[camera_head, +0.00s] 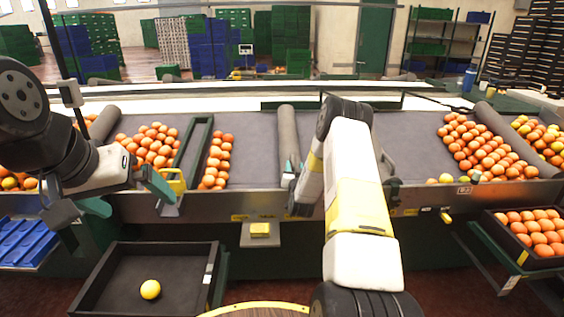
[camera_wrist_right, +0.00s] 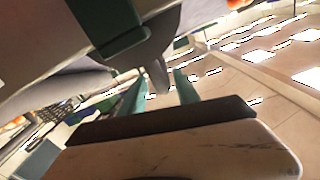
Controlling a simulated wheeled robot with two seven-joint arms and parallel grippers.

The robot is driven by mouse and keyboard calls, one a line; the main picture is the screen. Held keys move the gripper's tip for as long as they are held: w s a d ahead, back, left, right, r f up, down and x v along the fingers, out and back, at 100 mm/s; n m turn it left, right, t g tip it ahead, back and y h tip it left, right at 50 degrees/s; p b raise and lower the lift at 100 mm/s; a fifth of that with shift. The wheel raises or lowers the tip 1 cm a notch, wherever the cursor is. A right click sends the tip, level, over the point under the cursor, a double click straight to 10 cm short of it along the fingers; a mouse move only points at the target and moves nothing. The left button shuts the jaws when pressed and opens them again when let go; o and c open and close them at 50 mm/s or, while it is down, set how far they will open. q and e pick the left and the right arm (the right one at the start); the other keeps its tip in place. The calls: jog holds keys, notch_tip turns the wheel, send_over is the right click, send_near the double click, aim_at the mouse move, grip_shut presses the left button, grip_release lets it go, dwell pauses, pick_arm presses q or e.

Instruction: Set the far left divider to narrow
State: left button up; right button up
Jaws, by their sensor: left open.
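A green-framed divider (camera_head: 193,150) stands on the grey belt at the left, between two groups of oranges. A yellow handle (camera_head: 172,181) is at its near end. My left gripper (camera_head: 135,203) is at the belt's front edge, just left of the yellow handle. Its teal fingers are apart, one close to the handle; whether they touch I cannot tell. My right gripper (camera_wrist_right: 158,92) shows two spread teal fingers in the right wrist view, with a grey shape between or behind them.
Grey rollers stand at the left (camera_head: 105,123), middle (camera_head: 288,140) and right (camera_head: 503,122) of the belt. A black tray (camera_head: 205,272) holding a yellow fruit is below the front edge. A blue crate (camera_head: 22,243) is at left. My right arm covers the centre.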

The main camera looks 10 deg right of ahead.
jog(key=shift+s+a, duration=0.2)
jog(key=shift+s, duration=0.95)
jog(key=shift+s+a, duration=0.2)
jog(key=shift+s, duration=0.9)
jog(key=shift+w+a+r, duration=0.1)
jog(key=shift+r, duration=0.25)
jog(key=s+a+r+n+g+y, duration=0.1)
jog(key=s+a+r+g, duration=0.15)
jog(key=r, duration=0.45)
jog(key=s+a+r+n+g+y, duration=0.1)
jog(key=s+a+r+y, duration=0.2)
jog(key=r, duration=0.4)
jog(key=s+a+r+n+g, duration=0.1)
jog(key=s+a+r+g, duration=0.15)
jog(key=s+r, duration=0.35)
jog(key=s+a+r+n+g, duration=0.1)
jog(key=s+a+r+g, duration=0.1)
jog(key=s, duration=1.3)
jog(key=s+a+r+n+g+y, duration=0.1)
jog(key=s+a+r+g, duration=0.2)
jog(key=s, duration=1.3)
jog(key=shift+s+r+y, duration=0.15)
jog(key=shift+s+y, duration=0.05)
jog(key=shift+y, duration=0.1)
